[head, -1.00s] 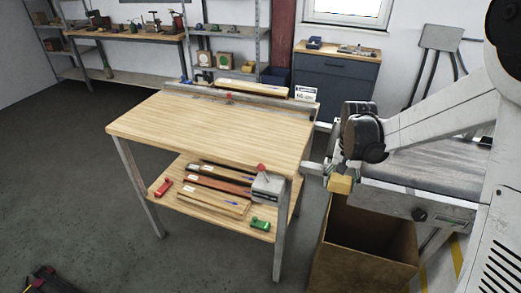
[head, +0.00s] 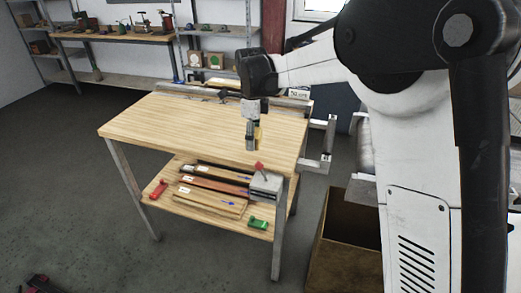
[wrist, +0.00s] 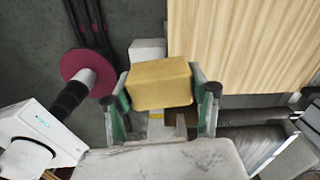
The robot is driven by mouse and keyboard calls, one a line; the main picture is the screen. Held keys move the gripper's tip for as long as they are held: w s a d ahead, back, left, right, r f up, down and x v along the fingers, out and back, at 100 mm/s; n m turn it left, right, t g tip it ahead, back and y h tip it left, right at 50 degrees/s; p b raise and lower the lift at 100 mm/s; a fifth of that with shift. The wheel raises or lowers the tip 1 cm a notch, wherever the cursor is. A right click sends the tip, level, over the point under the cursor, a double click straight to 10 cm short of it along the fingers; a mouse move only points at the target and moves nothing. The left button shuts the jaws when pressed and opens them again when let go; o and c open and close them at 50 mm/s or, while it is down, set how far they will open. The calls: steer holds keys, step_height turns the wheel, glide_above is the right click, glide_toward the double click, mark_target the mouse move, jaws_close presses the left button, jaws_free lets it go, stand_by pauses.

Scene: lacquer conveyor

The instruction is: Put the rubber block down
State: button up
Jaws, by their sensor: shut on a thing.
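The rubber block is a small tan-yellow block (wrist: 160,84). My gripper (wrist: 163,96) is shut on it, with one finger on each side. In the head view my gripper (head: 251,145) points down in front of the right half of the wooden workbench (head: 190,125). Only a sliver of the block (head: 258,134) shows there beside the fingers. I cannot tell its exact height over the bench top. In the wrist view the bare bench top (wrist: 240,45) lies up and right of the block.
The bench top's left and middle are clear. A metal rail (head: 190,93) runs along its back edge. A lower shelf holds boards (head: 212,190), a red clamp (head: 158,190), a green one (head: 258,223) and a grey box (head: 266,185). An open brown box (head: 345,240) stands at right.

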steer(key=shift+a+r+m, duration=0.2)
steer(key=shift+a+m, duration=0.1)
steer(key=shift+a, duration=0.15)
steer(key=shift+a+r+m, duration=0.15)
steer(key=shift+a+m, duration=0.15)
steer(key=shift+a, duration=0.15)
steer(key=w+d+f, duration=0.1)
steer(key=w+f, duration=0.1)
steer(key=w, duration=0.1)
steer(key=w+d+f, duration=0.1)
steer(key=w+f, duration=0.1)
steer(key=w, duration=0.2)
steer(key=w+d+f, duration=0.1)
steer(key=w+f, duration=0.2)
steer(key=w, duration=0.1)
steer(key=shift+d+p, duration=0.25)
steer(key=shift+p, duration=0.15)
steer(key=shift+f, duration=1.95)
steer(key=shift+f, duration=0.2)
steer(key=o, duration=1.3)
steer(key=shift+r, duration=0.2)
